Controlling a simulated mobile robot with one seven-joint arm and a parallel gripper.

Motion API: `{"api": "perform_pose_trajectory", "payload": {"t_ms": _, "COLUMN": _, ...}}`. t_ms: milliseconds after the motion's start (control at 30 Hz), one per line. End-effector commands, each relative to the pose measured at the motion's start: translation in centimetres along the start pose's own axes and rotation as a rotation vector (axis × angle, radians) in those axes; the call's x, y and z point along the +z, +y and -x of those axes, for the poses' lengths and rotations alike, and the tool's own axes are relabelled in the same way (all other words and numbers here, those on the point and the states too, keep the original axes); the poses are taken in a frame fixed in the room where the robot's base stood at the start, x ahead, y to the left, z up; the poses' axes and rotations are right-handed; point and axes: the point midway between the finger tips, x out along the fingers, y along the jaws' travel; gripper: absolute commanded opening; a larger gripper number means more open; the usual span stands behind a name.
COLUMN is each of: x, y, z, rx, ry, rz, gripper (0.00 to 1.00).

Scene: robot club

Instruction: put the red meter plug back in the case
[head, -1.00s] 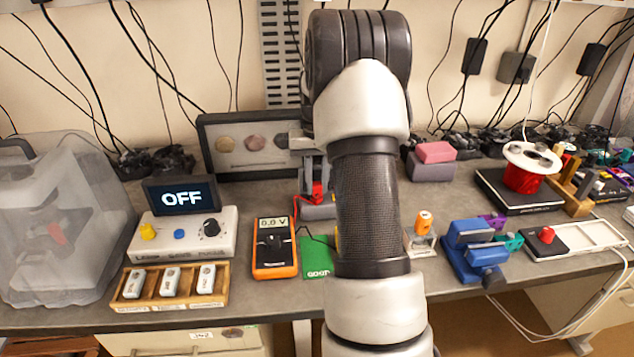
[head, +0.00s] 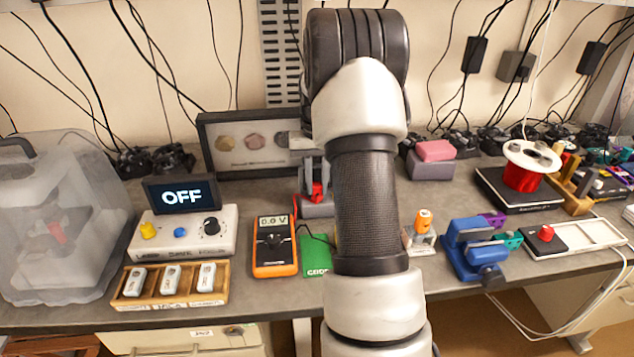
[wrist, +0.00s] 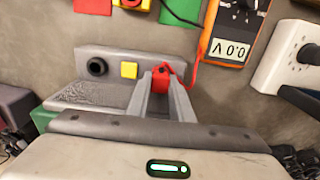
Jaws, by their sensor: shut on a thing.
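The red meter plug (wrist: 161,77) is between the fingertips of my gripper (wrist: 166,92), which is shut on it. A red lead runs from the plug to the orange multimeter (wrist: 224,30). The grey case (wrist: 115,92), with a black round part and a yellow square on it, lies directly under the plug in the wrist view. I cannot tell whether the plug is seated in it or just above it. In the head view the plug (head: 317,190) shows red at the fingers, over the grey case (head: 316,210); my arm hides part of this area.
The multimeter (head: 273,247) reads 0.0 V beside a green mat (head: 314,257). A power supply (head: 180,235) showing OFF and a wooden tray (head: 222,285) stand left. A blue vise (head: 467,250) is right. A framed display (head: 240,165) stands close behind the gripper.

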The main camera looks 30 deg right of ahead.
Motion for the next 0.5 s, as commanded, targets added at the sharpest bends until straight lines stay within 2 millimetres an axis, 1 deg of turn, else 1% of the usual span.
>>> {"api": "perform_pose_trajectory", "payload": {"t_ms": 67, "x": 0.09, "y": 0.01, "z": -0.17, "rx": 0.000, "ry": -0.004, "rz": 0.000, "gripper": 0.01}}
{"api": "perform_pose_trajectory", "payload": {"t_ms": 100, "x": 0.10, "y": 0.01, "z": -0.18, "rx": 0.000, "ry": -0.004, "rz": 0.000, "gripper": 0.23}}
{"api": "perform_pose_trajectory", "payload": {"t_ms": 167, "x": 0.10, "y": 0.00, "z": -0.17, "rx": 0.000, "ry": -0.004, "rz": 0.000, "gripper": 0.34}}
{"api": "perform_pose_trajectory", "payload": {"t_ms": 200, "x": 0.09, "y": 0.00, "z": -0.16, "rx": 0.000, "ry": -0.003, "rz": 0.000, "gripper": 0.40}}
{"api": "perform_pose_trajectory", "payload": {"t_ms": 233, "x": 0.09, "y": 0.00, "z": -0.16, "rx": 0.000, "ry": -0.003, "rz": 0.000, "gripper": 0.42}}
{"api": "perform_pose_trajectory", "payload": {"t_ms": 500, "x": 0.05, "y": -0.01, "z": -0.03, "rx": 0.000, "ry": -0.002, "rz": 0.000, "gripper": 0.42}}
